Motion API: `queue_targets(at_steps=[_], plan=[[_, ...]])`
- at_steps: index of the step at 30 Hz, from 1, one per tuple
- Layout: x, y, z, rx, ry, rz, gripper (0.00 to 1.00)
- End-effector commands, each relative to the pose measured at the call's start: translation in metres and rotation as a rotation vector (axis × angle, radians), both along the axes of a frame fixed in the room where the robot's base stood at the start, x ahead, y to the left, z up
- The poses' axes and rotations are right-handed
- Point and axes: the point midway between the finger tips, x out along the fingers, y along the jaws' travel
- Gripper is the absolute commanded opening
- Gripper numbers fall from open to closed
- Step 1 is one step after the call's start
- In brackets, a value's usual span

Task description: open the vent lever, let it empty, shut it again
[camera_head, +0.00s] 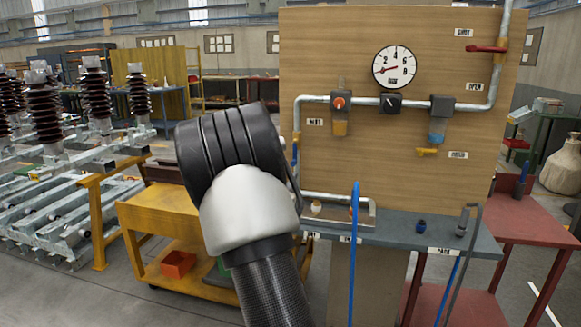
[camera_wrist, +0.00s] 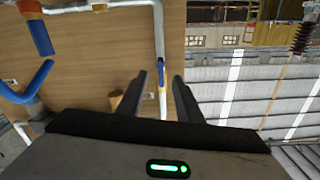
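A blue lever (camera_head: 295,150) hangs on the left down-pipe of the wooden board, below a small label (camera_head: 314,121) that I cannot read surely; I cannot tell if this is the vent lever. In the wrist view a blue piece (camera_wrist: 161,70) on the pipe shows between the fingertips. My gripper (camera_wrist: 160,76) is open, its two dark fingers apart, with nothing clearly held; depth to the blue piece is unclear. In the head view my wrist hides the gripper. A round gauge (camera_head: 394,67) has its red needle pointing left and slightly down.
A red lever (camera_head: 486,48) lies level on the right pipe, near a SHUT label (camera_head: 463,32), above an OPEN label (camera_head: 474,86). A blue hose (camera_head: 354,250) rises before the grey shelf (camera_head: 400,226). A yellow cart (camera_head: 155,222) stands left.

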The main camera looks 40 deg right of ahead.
Motion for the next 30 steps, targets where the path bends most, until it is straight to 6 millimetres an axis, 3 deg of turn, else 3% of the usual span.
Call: queue_targets(at_steps=[9, 15, 29, 30], plan=[[0.045, -0.054, -0.001, -0.002, 0.000, -0.001, 0.33], [0.065, -0.077, -0.001, 0.000, 0.000, 0.000, 0.33], [0.075, -0.087, 0.000, 0.001, 0.002, 0.001, 0.33], [0.075, -0.087, 0.000, 0.001, 0.001, 0.001, 0.27]])
